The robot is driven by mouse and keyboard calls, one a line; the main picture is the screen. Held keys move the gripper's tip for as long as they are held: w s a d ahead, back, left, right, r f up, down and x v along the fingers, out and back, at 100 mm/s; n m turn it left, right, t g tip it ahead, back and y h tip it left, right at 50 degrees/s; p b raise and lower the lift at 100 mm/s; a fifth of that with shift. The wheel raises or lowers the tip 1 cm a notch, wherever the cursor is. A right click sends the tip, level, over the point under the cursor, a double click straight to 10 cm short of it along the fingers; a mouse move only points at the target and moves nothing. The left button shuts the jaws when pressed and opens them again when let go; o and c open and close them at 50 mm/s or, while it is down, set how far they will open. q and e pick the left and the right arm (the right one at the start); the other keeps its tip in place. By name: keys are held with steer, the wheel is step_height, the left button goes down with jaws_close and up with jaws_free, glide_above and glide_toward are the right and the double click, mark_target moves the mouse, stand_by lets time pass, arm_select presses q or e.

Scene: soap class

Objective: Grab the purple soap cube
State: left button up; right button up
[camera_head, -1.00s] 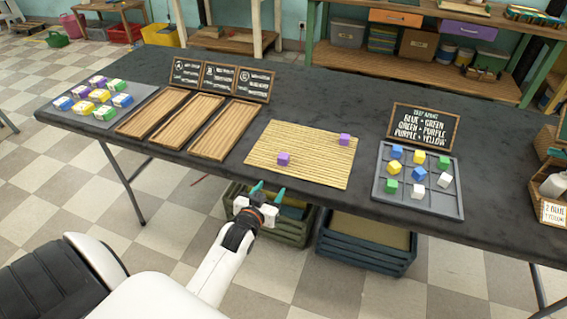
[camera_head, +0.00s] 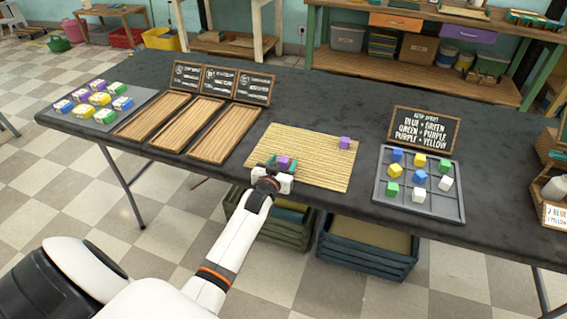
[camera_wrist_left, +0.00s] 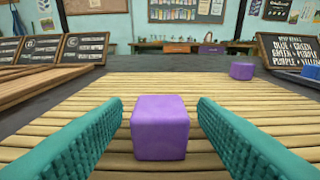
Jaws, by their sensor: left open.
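A purple soap cube (camera_head: 283,162) lies on the near left part of the bamboo mat (camera_head: 318,176). My left gripper (camera_head: 278,164) is low over the mat's near edge, with its teal fingers open on either side of this cube. In the left wrist view the cube (camera_wrist_left: 159,127) sits between the two fingers, with a gap on each side. A second purple cube (camera_head: 344,143) is at the mat's far right; it also shows in the left wrist view (camera_wrist_left: 241,70). My right gripper is not in view.
A grey gridded tray (camera_head: 430,205) with several coloured cubes lies to the right, behind it a chalkboard sign (camera_head: 424,128). Wooden trays (camera_head: 180,125) and a grey tray of wrapped soaps (camera_head: 75,118) are at left. Crates (camera_head: 365,250) stand below the table.

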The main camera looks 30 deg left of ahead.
arm_select(q)
steer(key=shift+w+a+f, duration=0.1)
steer(key=shift+w+a, duration=0.05)
steer(key=shift+w, duration=0.25)
steer(key=c, duration=1)
